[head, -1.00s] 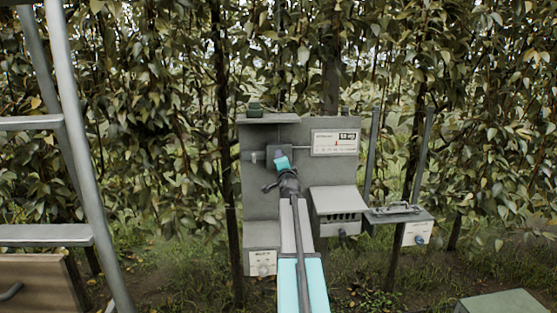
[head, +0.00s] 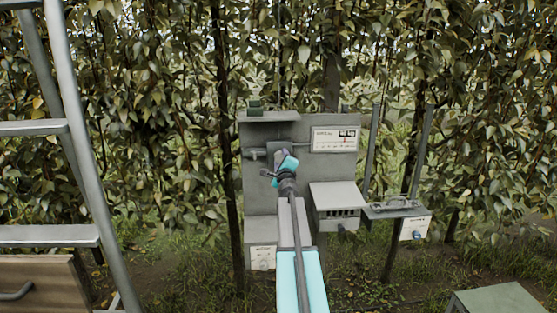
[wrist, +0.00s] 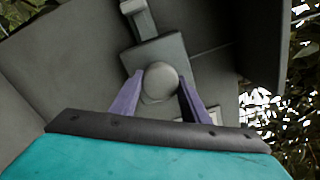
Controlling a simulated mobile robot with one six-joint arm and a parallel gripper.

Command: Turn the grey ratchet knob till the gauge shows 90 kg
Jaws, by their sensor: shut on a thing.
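The grey ratchet knob (wrist: 159,80) is round and sits on a square grey block in the wrist view. My gripper (wrist: 161,82) has its two purple fingers on either side of the knob, shut on it. In the head view my gripper (head: 281,156) is at the upright grey panel (head: 262,195) and hides the knob. The white gauge (head: 335,139) is on the panel's upper right, with a scale and a dark readout box. Its figures are too small and blurred to read surely.
A grey hooded box (head: 334,196) juts from the panel, right of my arm. A metal ladder (head: 72,140) and a wooden drawer front (head: 40,283) are at left. Leafy trees stand behind.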

